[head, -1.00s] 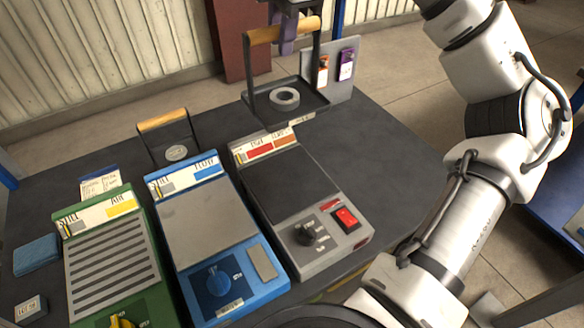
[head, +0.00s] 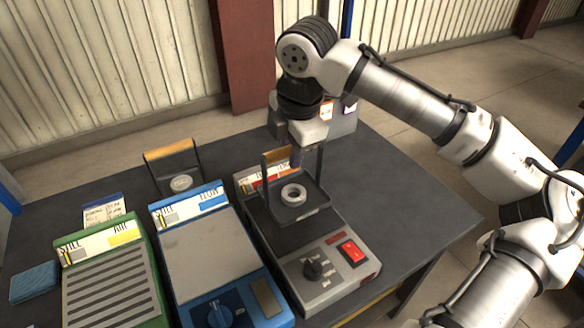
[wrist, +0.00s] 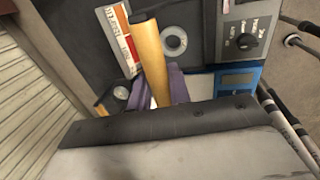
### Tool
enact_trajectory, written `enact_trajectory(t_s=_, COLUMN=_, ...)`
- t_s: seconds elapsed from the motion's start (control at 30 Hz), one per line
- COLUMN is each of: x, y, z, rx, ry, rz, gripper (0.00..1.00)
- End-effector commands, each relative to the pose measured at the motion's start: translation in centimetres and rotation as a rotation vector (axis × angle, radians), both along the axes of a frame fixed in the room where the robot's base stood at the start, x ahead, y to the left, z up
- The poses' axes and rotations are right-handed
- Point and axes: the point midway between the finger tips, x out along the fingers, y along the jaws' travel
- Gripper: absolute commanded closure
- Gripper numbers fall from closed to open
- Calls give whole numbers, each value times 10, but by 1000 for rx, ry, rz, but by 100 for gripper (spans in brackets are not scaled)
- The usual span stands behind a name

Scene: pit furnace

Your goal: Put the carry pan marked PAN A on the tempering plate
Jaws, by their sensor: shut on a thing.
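My gripper (head: 297,157) is shut on the wooden handle of a dark carry pan (head: 311,209). A grey ring lies in this pan. I cannot read a PAN A mark on it. The wrist view shows my purple fingers (wrist: 158,88) around the handle (wrist: 149,55). The pan is upright over the dark top of the grey unit (head: 333,266), which has a red and orange label, a knob and a red switch. It appears to be the tempering plate. I cannot tell whether the pan touches it. A second carry pan (head: 187,193) with a ring stands behind the blue unit.
A blue unit (head: 200,240) with a flat plate and a green slotted unit (head: 105,285) stand to the left. A blue cloth or pad (head: 35,282) lies at far left. A tag stand (head: 345,121) is behind my gripper. The table's right side (head: 415,195) is clear.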

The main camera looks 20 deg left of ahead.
Motion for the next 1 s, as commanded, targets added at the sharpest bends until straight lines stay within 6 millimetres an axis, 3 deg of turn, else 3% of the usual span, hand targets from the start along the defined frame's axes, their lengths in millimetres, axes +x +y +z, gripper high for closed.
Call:
enact_trajectory(t_s=0.3, x=0, y=0, z=-40, rx=-1, ry=-1, rz=0, gripper=100)
enact_trajectory(t_s=0.73, x=0, y=0, z=-46, rx=1, ry=-1, rz=0, gripper=100)
enact_trajectory(t_s=0.77, x=0, y=0, z=-47, rx=0, ry=0, rz=0, gripper=80)
enact_trajectory(t_s=0.8, x=0, y=0, z=-46, rx=0, ry=0, rz=0, gripper=74)
enact_trajectory(t_s=0.9, x=0, y=0, z=-46, rx=-1, ry=-1, rz=0, gripper=61)
enact_trajectory(t_s=1.0, x=0, y=0, z=-46, rx=-1, ry=-1, rz=0, gripper=59)
